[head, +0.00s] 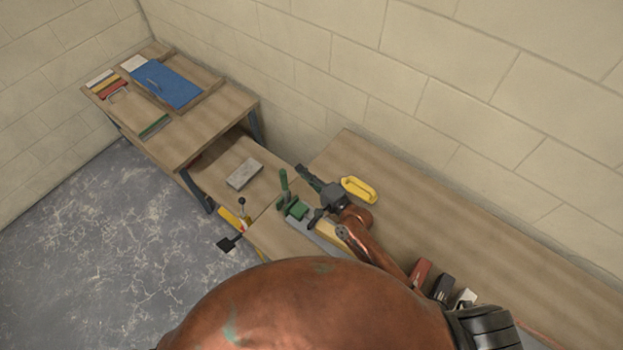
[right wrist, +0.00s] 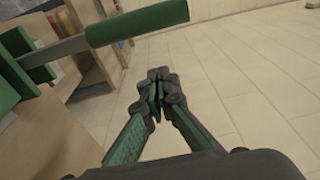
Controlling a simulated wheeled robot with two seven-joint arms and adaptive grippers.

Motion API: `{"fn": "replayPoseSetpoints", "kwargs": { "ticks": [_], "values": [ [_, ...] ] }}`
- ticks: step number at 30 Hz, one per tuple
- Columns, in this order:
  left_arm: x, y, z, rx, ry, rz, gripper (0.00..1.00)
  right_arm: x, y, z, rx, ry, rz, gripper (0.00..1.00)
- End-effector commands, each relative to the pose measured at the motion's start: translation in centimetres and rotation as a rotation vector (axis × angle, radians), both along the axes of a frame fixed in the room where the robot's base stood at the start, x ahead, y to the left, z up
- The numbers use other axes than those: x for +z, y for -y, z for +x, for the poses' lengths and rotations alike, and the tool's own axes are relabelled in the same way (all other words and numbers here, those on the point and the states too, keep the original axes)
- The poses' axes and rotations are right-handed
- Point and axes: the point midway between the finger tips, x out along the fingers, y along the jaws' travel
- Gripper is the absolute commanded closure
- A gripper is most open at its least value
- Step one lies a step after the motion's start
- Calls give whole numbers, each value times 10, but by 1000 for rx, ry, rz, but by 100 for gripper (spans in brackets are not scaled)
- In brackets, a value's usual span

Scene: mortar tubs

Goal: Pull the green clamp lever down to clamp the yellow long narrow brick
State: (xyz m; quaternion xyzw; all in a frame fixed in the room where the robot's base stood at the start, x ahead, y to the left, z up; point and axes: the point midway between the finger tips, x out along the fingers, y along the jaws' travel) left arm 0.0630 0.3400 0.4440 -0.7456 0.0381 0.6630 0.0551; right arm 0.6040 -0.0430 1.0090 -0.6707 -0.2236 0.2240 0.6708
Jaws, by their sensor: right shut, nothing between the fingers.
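The green clamp (head: 297,209) sits on the bench, and its green lever (head: 283,180) stands up on its left side. In the right wrist view the lever's green grip (right wrist: 140,22) crosses the top left, on a grey rod. The yellow long narrow brick (head: 333,236) lies beside the clamp, partly hidden by my right arm. My right gripper (head: 303,172) is shut and empty, just right of the lever and above the bench. In the right wrist view its closed fingertips (right wrist: 157,76) are apart from the lever grip. My left gripper is not in view.
A yellow handled tool (head: 360,189) lies behind my right gripper. A grey block (head: 244,174) lies on the lower shelf at left. Several small blocks, including a red one (head: 420,271), stand at right.

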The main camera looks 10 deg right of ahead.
Motion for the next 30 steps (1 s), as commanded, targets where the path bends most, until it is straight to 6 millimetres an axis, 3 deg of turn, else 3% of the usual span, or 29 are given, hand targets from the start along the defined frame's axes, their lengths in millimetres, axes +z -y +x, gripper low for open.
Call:
{"fn": "replayPoseSetpoints", "kwargs": {
  "ticks": [2,12,30],
  "values": [
    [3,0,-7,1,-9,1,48,2,-11,13,1,1,1,100],
    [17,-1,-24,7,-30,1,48,0,-31,-19,1,-2,1,100],
    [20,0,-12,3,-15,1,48,0,-26,-25,-15,18,-20,100]
  ]
}}
